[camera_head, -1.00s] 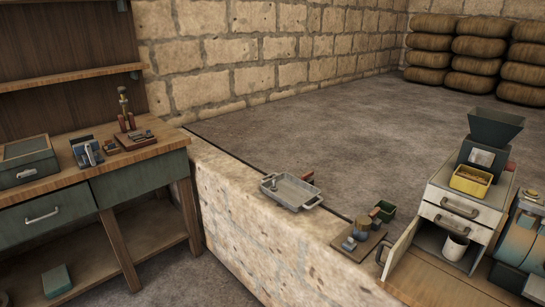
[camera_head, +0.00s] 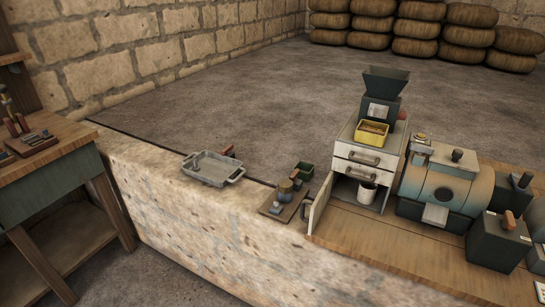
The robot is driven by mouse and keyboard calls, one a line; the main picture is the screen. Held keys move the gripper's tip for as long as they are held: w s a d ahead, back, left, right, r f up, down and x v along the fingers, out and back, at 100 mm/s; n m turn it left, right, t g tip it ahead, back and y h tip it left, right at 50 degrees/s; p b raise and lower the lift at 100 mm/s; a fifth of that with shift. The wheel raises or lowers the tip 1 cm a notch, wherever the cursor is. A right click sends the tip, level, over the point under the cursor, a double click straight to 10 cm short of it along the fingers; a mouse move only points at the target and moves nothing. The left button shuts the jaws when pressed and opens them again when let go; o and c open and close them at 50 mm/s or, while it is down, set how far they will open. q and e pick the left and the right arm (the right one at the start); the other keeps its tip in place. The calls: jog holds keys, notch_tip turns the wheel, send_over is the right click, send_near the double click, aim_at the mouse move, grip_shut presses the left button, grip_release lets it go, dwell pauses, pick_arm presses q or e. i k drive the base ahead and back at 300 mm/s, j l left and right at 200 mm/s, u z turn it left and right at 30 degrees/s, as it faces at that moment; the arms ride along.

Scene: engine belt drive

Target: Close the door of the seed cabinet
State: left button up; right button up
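The seed cabinet (camera_head: 345,137) is a small white cabinet with drawers, standing on a wooden top right of centre. Its door (camera_head: 321,203) stands open, swung out at the cabinet's left side, with a dark handle (camera_head: 304,211) on it. A white cup (camera_head: 367,192) shows inside the open lower compartment. Neither of my grippers is in view.
A dark hopper (camera_head: 384,90) and a yellow bin (camera_head: 372,132) sit on the cabinet. A blue-orange machine (camera_head: 449,190) stands to its right. A metal tray (camera_head: 211,168) and a small board with parts (camera_head: 284,203) lie left of the door. Wooden top in front is clear.

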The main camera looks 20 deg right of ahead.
aim_at(318, 206)
jog(key=i+j, duration=0.3)
jog(key=i, duration=0.15)
jog(key=i+j, duration=0.35)
jog(key=i, duration=0.15)
jog(key=i+j+z, duration=0.1)
jog(key=z, duration=0.35)
jog(key=i+j+z, duration=0.1)
jog(key=z, duration=0.35)
jog(key=i+j+z, duration=0.1)
jog(key=z, duration=0.35)
jog(key=j+z, duration=0.1)
jog(key=z, duration=0.6)
